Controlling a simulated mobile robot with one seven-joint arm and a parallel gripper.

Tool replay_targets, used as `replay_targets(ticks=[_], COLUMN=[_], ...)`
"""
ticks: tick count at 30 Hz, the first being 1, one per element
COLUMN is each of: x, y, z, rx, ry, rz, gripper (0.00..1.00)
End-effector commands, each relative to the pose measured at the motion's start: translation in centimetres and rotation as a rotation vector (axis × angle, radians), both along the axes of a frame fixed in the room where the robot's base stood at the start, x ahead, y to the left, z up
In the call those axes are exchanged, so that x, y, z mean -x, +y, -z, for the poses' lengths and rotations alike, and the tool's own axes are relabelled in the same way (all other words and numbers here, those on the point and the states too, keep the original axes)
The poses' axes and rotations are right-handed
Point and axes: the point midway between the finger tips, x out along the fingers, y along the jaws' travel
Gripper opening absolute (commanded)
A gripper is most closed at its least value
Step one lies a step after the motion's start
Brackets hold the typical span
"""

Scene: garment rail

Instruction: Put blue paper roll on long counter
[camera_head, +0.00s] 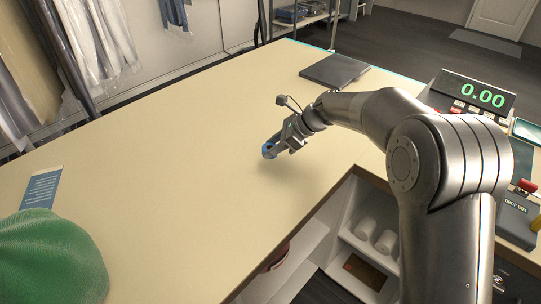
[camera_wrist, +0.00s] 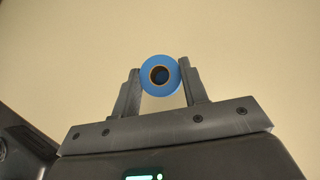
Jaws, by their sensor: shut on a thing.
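The blue paper roll (camera_wrist: 147,81) is between the two fingers of my gripper (camera_wrist: 160,84) in the wrist view, its round end with a dark hollow core facing the camera. In the head view the blue roll (camera_head: 268,151) shows at the tip of my gripper (camera_head: 275,147), which is shut on it. The long counter (camera_head: 190,160) is a pale cream top. The roll and gripper are over its middle right part. Whether the roll touches the counter cannot be told.
A green cloth bundle (camera_head: 50,262) and a blue card (camera_head: 41,188) lie at the left. A dark flat pad (camera_head: 334,70) lies at the far end. A register display (camera_head: 478,95) stands at right. White rolls (camera_head: 366,228) sit on a shelf below. The counter's middle is clear.

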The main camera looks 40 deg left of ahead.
Motion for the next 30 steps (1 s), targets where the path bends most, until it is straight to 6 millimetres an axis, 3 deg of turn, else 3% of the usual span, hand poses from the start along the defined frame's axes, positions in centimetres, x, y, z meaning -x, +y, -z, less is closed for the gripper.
replay_targets(ticks=[5,12,23,24,30], x=[0.2,0.2,0.2,0.2,0.2], y=[0.5,0.5,0.4,0.4,0.4], z=[0.9,4.2,4.6,4.6,4.5], rx=[0.000,0.001,-0.001,-0.001,0.000], ry=[0.001,0.001,0.001,0.001,-0.001], rz=[0.001,0.001,0.000,0.000,0.001], gripper=[0.18,0.18,0.18,0.42,0.58])
